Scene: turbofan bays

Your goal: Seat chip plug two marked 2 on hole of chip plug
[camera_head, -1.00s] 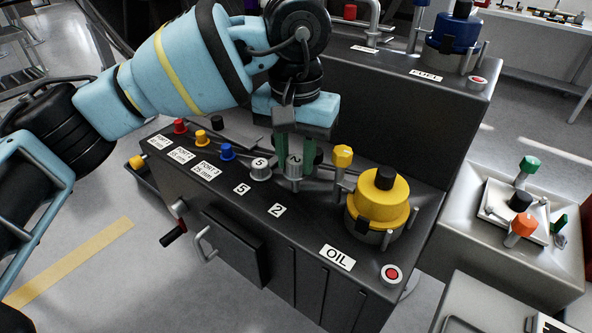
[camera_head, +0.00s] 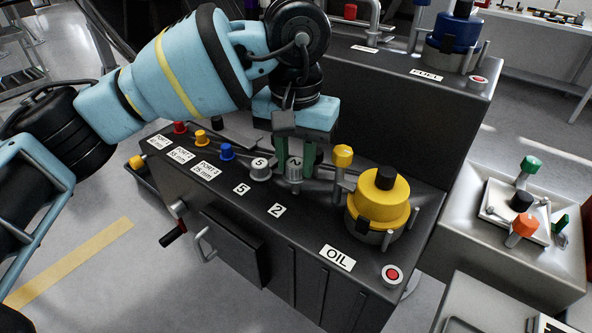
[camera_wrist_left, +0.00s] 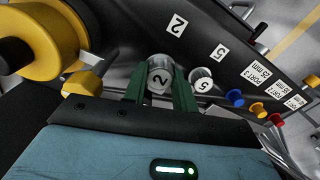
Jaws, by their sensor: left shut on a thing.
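Chip plug two (camera_head: 294,174) is a grey cylinder with a white top marked 2. It stands upright at the black OIL console, behind the label 2 (camera_head: 277,210). My left gripper (camera_head: 295,158), with green fingers, points down and is shut on it. In the left wrist view the plug (camera_wrist_left: 160,77) sits between the two green fingers. Its lower end and the hole are hard to make out, so I cannot tell how deep it sits. The plug marked 5 (camera_head: 260,169) stands just left of it. My right gripper is not in view.
A yellow knob (camera_head: 343,156) on a post and the large yellow OIL cap (camera_head: 378,201) stand close on the right. Blue (camera_head: 227,151), yellow (camera_head: 201,137) and red (camera_head: 180,127) port plugs line the left. A taller black console block (camera_head: 410,110) rises behind.

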